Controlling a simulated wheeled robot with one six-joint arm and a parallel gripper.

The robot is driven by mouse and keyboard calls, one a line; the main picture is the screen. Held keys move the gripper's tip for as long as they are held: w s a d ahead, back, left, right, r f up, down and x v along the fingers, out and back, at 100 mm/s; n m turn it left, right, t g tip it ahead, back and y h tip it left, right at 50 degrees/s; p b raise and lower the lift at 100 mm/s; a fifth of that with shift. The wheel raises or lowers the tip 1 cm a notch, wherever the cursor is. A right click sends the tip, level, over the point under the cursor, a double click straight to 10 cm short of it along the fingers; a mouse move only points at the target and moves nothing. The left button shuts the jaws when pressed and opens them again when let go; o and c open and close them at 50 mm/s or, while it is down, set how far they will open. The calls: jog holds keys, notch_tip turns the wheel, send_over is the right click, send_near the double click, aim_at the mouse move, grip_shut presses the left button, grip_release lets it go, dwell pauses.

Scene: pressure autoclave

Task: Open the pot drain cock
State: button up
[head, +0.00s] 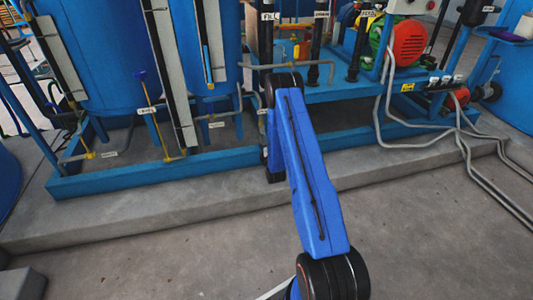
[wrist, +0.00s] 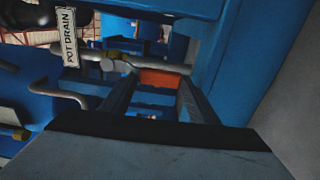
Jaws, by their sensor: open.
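The POT DRAIN label (wrist: 69,38) hangs at the upper left of the wrist view. I cannot tell which part is the cock's handle. My gripper (wrist: 157,84) is open, its two dark fingers pointing toward the pipe. An orange-red piece (wrist: 158,78) shows between the fingertips, just below the pipe; I cannot tell whether it belongs to the cock or lies behind. In the head view my arm hides most of the gripper, and the cock cannot be made out.
A blue frame (head: 160,175) on a concrete plinth (head: 130,220) carries blue tanks (head: 95,50), pipes and several labelled valves. A blue post (wrist: 240,50) stands close right of my gripper. A green-red motor (head: 408,42) and loose hoses are at right. The front floor is clear.

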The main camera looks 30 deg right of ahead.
jog(key=v, duration=1.6)
jog(key=shift+s, duration=0.3)
jog(key=shift+a, duration=0.1)
jog(key=w+a+r+m+g+y, duration=0.1)
jog(key=w+a+r+m+g, duration=0.15)
jog(key=r, duration=0.55)
jog(key=w+a+r+m+g+y, duration=0.1)
jog(key=w+a+r, duration=0.15)
jog(key=r, duration=0.55)
jog(key=s+a+r+m+g+y, duration=0.1)
jog(key=s+a+r+m, duration=0.1)
jog(key=s+a+r, duration=0.35)
jog(key=s+a+r+m+g, duration=0.2)
jog(key=r, duration=0.7)
jog(key=s+a+r+m+g, duration=0.2)
jog(key=s+a+r, duration=0.1)
jog(key=s, duration=1)
jog(key=s+a+r+m+g+y, duration=0.1)
jog(key=s+a+r+m+g, duration=0.1)
jog(key=s, duration=1.2)
jog(key=s+a+r+m+g+y, duration=0.1)
jog(key=s+a+r, duration=0.5)
jog(key=s, duration=0.8)
jog(key=shift+a+r+m+g, duration=0.25)
jog(key=shift+r+m+g, duration=0.4)
jog(key=shift+m, duration=0.6)
